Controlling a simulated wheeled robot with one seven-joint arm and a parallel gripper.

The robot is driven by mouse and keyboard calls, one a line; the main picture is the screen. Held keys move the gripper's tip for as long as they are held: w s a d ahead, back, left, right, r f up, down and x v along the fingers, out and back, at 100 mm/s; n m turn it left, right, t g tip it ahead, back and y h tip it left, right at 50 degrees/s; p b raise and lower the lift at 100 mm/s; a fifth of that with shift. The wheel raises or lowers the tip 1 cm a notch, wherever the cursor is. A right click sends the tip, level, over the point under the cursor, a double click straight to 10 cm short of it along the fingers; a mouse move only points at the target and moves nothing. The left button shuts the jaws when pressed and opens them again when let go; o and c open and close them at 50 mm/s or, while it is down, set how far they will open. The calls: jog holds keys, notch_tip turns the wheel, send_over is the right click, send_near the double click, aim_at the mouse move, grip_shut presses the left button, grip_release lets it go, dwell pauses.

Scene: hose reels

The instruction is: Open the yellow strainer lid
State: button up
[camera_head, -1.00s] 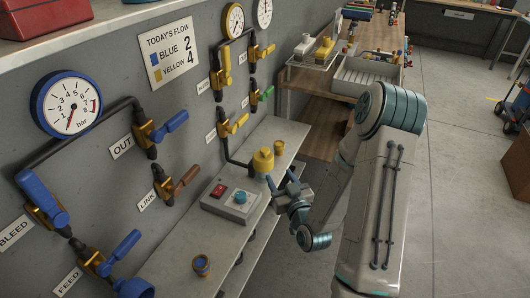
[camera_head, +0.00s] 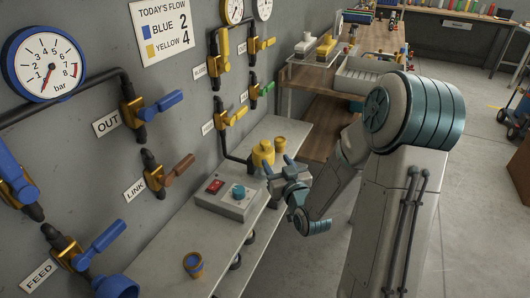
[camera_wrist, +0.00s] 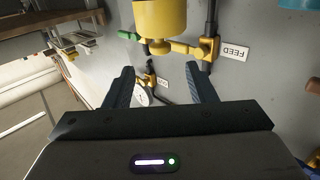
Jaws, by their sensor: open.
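The yellow strainer (camera_head: 262,154) stands at the far end of the grey bench against the wall, its lid on top. In the wrist view the yellow strainer body (camera_wrist: 160,18) is at the top edge, cut off by the frame, and its lid cannot be made out clearly. My gripper (camera_head: 280,166) is just to the right of the strainer and slightly lower in the picture. Its two blue fingers are apart with nothing between them. In the wrist view my gripper (camera_wrist: 163,70) points toward the strainer, which lies beyond the fingertips, seemingly not touching.
Valves and pipes line the wall. Open floor lies right.

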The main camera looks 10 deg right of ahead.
aim_at(267, 147)
jog(key=w, duration=0.3)
jog(key=w+a, duration=0.1)
jog(key=w, duration=0.3)
jog(key=w+p, duration=0.1)
jog(key=w, duration=0.2)
jog(key=shift+w+a, duration=0.15)
jog(key=shift+a, duration=0.15)
grip_shut()
